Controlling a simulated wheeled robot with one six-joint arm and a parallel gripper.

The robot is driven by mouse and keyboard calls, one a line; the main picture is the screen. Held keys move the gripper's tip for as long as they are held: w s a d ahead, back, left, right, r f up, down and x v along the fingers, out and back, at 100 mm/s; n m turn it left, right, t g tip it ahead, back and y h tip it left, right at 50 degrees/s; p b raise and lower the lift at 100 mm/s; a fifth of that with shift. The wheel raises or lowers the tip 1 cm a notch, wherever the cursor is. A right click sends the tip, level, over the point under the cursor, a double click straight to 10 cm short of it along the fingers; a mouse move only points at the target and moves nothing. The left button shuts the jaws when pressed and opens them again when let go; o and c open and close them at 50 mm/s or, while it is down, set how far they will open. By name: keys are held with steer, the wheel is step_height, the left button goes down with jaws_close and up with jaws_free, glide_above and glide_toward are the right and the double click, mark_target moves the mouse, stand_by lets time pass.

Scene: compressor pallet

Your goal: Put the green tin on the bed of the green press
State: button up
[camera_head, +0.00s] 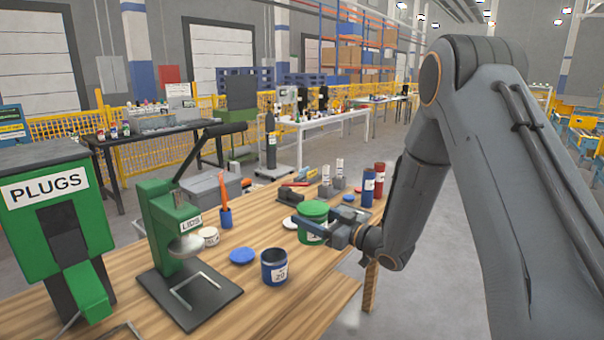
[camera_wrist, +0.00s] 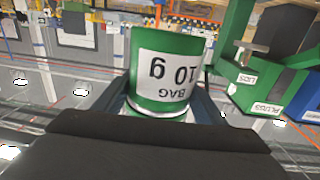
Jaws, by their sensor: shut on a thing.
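The green tin (camera_head: 311,236) with a white label is held between the fingers of my gripper (camera_head: 322,229), over the right part of the wooden table. A green lid (camera_head: 313,208) shows at its top. In the wrist view, the tin (camera_wrist: 168,70) fills the middle, its label upside down, between the fingers of my gripper (camera_wrist: 165,108). The green press (camera_head: 172,222), marked LIDS, stands to the left, with a raised black lever and a round metal head. Its dark flat bed (camera_head: 208,308), with a pale angled guide, looks empty. The tin is well apart from it.
An open blue tin (camera_head: 274,268) and a blue lid (camera_head: 242,256) lie between the press and my gripper. The green PLUGS machine (camera_head: 55,215) is far left. The front table is clear.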

steer(key=d+f+m+t+h+b, duration=0.65)
steer(key=d+f+m+h, duration=0.4)
steer(key=d+h, duration=0.4)
steer(key=s+d+f, duration=0.1)
steer(key=s+f, duration=0.3)
steer(key=f, duration=0.4)
steer(key=s+d+f, duration=0.1)
steer(key=s+f, duration=0.4)
steer(key=f, duration=0.3)
steer(key=shift+d+f+n+y, duration=0.15)
steer(key=shift+f+n+y, duration=0.05)
steer(key=shift+n+y, duration=0.2)
